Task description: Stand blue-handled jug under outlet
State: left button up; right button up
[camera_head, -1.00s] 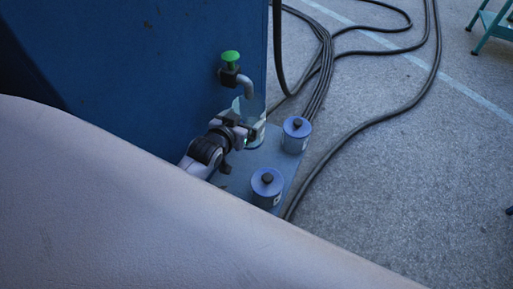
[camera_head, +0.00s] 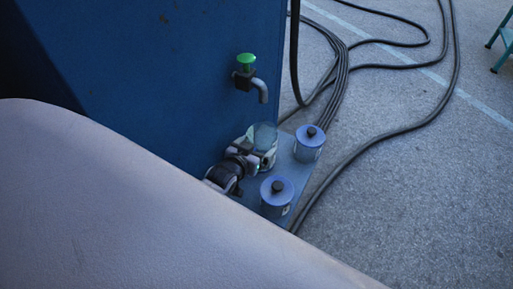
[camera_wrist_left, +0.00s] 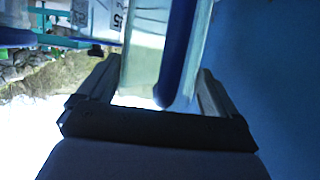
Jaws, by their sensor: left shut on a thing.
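The jug (camera_head: 264,133) is clear with a blue handle (camera_wrist_left: 177,55). It is roughly upright, below the outlet (camera_head: 261,90), a grey bent spout with a green knob (camera_head: 246,60) on the blue wall. A gap shows between the spout and the jug's rim. My left gripper (camera_head: 262,159) is shut on the jug. In the left wrist view, its fingers (camera_wrist_left: 162,75) lie on either side of the jug and handle. The jug's base is hidden by the gripper, so I cannot tell whether it touches the blue shelf (camera_head: 284,157). My right gripper is out of view.
Black cables (camera_head: 345,70) run over the grey floor. The blue wall (camera_head: 180,80) is close behind.

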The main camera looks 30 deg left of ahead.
pick_arm(q)
jog(key=shift+f, duration=0.1)
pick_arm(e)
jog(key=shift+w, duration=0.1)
pick_arm(q)
jog(key=o, duration=1.1)
jog(key=shift+r, duration=0.2)
jog(key=a+p+v, duration=0.1)
jog(key=p+v, duration=0.1)
jog(key=v, duration=0.8)
jog(key=s+d+f+m+g+h, duration=0.2)
jog(key=s+d, duration=0.6)
jog(key=s, duration=0.4)
jog(key=shift+d+m+g+h+p, duration=0.3)
jog(key=shift+d+m+g+h, duration=0.1)
jog(key=shift+m+g+h, duration=0.15)
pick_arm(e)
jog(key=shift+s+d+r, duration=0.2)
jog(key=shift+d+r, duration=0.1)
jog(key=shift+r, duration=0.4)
pick_arm(q)
jog(key=shift+s, duration=0.1)
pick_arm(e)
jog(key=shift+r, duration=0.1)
